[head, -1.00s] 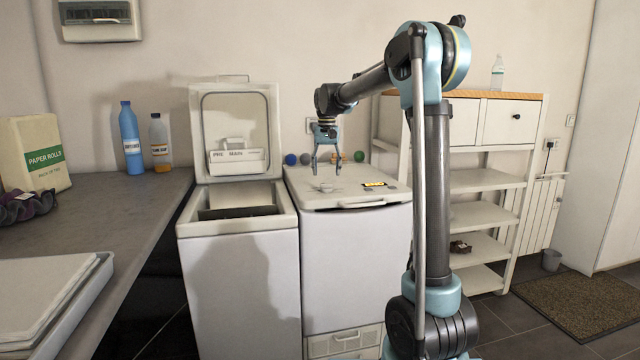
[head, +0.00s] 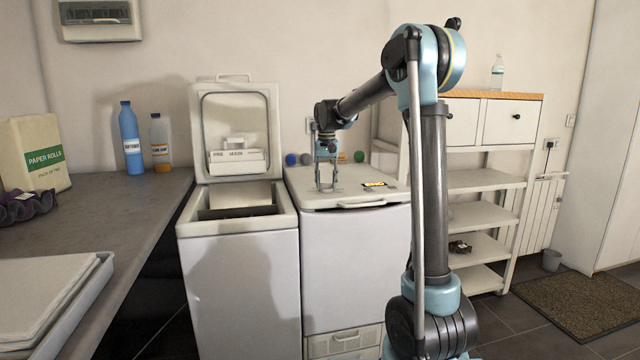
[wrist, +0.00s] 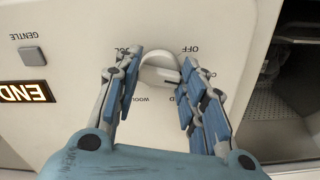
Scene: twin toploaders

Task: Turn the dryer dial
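The dryer (head: 355,255) is the closed white machine right of the open-lidded one in the head view. Its round white dial (wrist: 158,68) sits on its top panel, ringed by labels including OFF and WOOL; some labels are partly covered. My gripper (head: 328,188) points down over the dryer top, with its fingers at the dial. In the wrist view my gripper (wrist: 163,58) is open, with one blue-padded finger on each side of the dial. The right finger is very close to the dial; I cannot tell whether it touches. In the head view the fingers largely hide the dial.
A lit END display (wrist: 24,92) and a GENTLE button (wrist: 32,56) lie left of the dial in the wrist view. The open washer (head: 237,255) stands left of the dryer. Several coloured balls (head: 291,159) sit behind the dryer top. A white shelf (head: 485,180) stands right.

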